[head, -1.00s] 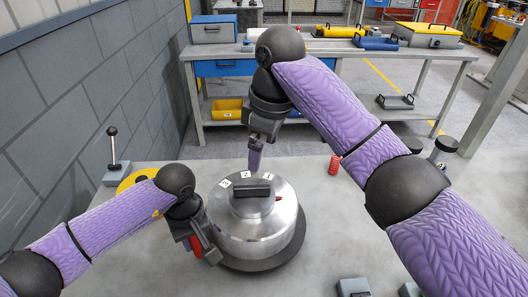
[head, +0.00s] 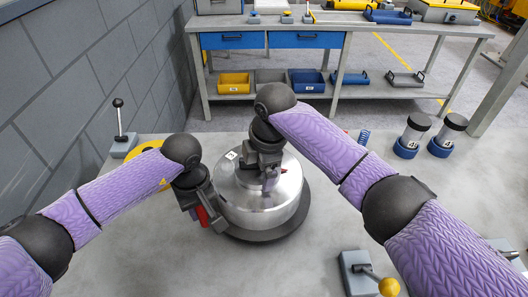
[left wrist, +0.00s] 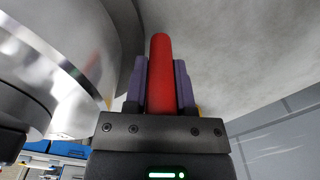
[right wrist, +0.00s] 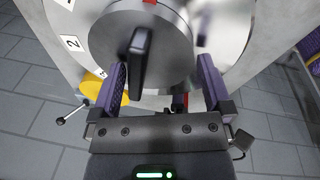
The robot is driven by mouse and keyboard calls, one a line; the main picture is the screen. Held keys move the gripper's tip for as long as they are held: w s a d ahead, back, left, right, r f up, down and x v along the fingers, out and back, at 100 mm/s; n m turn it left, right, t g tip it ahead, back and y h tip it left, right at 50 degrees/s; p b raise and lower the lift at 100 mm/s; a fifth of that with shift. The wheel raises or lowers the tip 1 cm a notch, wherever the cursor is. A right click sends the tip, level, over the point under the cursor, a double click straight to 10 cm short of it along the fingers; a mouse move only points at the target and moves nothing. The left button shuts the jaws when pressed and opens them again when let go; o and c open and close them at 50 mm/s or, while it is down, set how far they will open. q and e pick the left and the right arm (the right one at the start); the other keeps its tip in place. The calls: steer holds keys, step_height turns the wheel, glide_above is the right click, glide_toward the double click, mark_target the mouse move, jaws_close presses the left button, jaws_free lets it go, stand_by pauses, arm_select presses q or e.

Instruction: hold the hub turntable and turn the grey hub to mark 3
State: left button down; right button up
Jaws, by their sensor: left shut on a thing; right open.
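The hub turntable is a silver drum (head: 262,208) on a dark round base. The grey hub (right wrist: 108,38) on its top carries a black bar handle (right wrist: 138,62). White mark tags stand beside it; one reads 2 (right wrist: 71,43). My left gripper (head: 203,212) is shut on a red handle (left wrist: 161,72) at the drum's left side. My right gripper (head: 269,184) is open above the hub; in the right wrist view (right wrist: 160,80) the bar shows between its fingers, closer to the left one. In the head view my right gripper hides most of the hub.
A lever with a yellow ball (head: 388,287) stands at the table's front. A black-knobbed lever (head: 121,130) is at the left. A bench (head: 200,80) stands behind.

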steer(key=shift+c, duration=0.3)
jaws_close()
steer(key=n, duration=0.4)
steer(key=shift+w+d+g, duration=0.25)
steer(key=shift+d+g, duration=0.1)
steer(key=shift+g, duration=0.05)
steer(key=n, duration=0.4)
steer(key=w+n+g, duration=0.1)
steer(key=n, duration=0.2)
steer(key=shift+d, duration=0.3)
steer(key=shift+o, duration=0.3)
jaws_free()
